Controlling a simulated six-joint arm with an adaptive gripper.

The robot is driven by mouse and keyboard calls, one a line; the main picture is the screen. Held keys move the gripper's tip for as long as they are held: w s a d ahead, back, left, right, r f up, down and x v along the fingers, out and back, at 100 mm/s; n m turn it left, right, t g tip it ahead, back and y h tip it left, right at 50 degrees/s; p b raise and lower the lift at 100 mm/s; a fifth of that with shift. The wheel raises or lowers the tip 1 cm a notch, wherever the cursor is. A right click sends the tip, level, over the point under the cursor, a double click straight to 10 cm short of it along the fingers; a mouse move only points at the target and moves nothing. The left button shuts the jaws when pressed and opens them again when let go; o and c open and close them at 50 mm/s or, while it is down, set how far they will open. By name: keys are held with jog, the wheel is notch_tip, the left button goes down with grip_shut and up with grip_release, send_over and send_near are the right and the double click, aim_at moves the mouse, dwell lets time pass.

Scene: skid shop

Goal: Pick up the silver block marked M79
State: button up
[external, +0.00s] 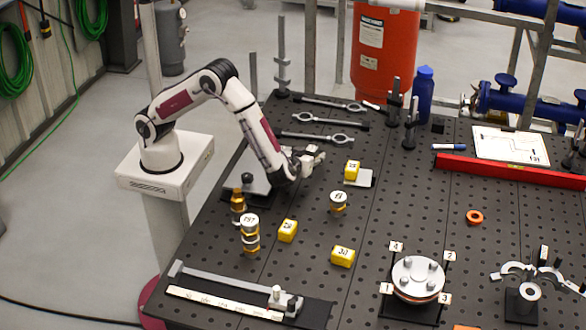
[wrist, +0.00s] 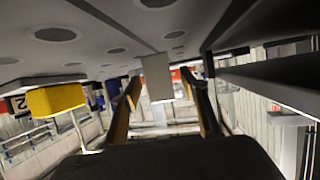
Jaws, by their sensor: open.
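My gripper (external: 310,158) is low over the far left part of the table, pointing right, its fingers apart. In the wrist view the two fingers of my gripper (wrist: 168,100) stand open. A plain pale grey block-like shape (wrist: 157,78) shows between and beyond them, apart from both. No M79 marking is readable, so I cannot tell whether this is the silver block. Outside, a short silver-topped round piece (external: 338,201) and a taller silver and yellow stack (external: 250,233) carry labels too small to read.
Yellow blocks (external: 352,170), (external: 287,230) and (external: 342,256) stand nearby, the first beside a pale plate (external: 366,179). A yellow block (wrist: 55,98) is left in the wrist view. Wrenches (external: 318,137) lie behind; a flange (external: 417,277) stands front right. Centre right is fairly clear.

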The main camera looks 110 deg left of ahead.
jog(key=shift+a+f, duration=0.2)
jog(key=shift+a, duration=0.3)
grip_shut()
